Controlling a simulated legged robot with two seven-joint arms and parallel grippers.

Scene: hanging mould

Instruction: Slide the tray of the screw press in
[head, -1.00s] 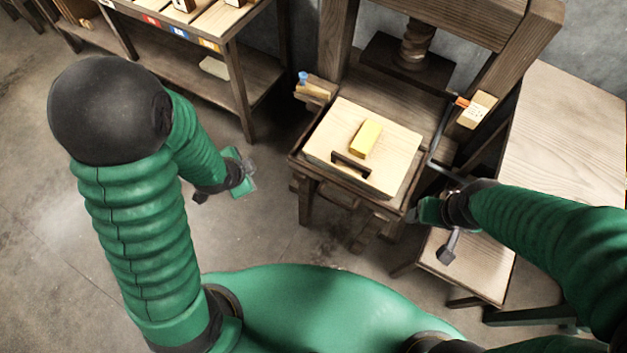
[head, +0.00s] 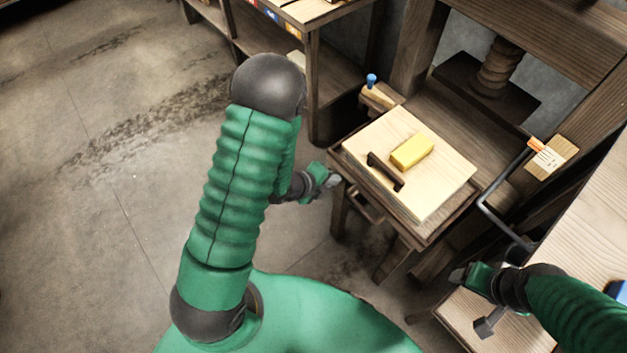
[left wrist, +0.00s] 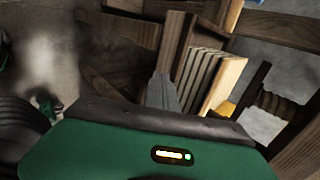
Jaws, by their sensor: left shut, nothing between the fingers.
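The screw press (head: 425,45) is a dark wooden frame with a thick screw (head: 498,70) above a dark plate. My left gripper (head: 331,181) is shut and empty, just left of the tray's front left corner and apart from the handle. In the left wrist view, a grey finger (left wrist: 162,92) shows before layered wooden edges (left wrist: 205,75). My right gripper (head: 458,276) is right of the tray's front; its opening is unclear.
A small block with a blue knob (head: 371,82) sits at the tray's back left. A bent metal bar (head: 490,205) and an orange-marked wooden block (head: 550,157) are on the right. A shelf (head: 318,85) stands behind my left arm. Open floor (head: 90,200) lies left.

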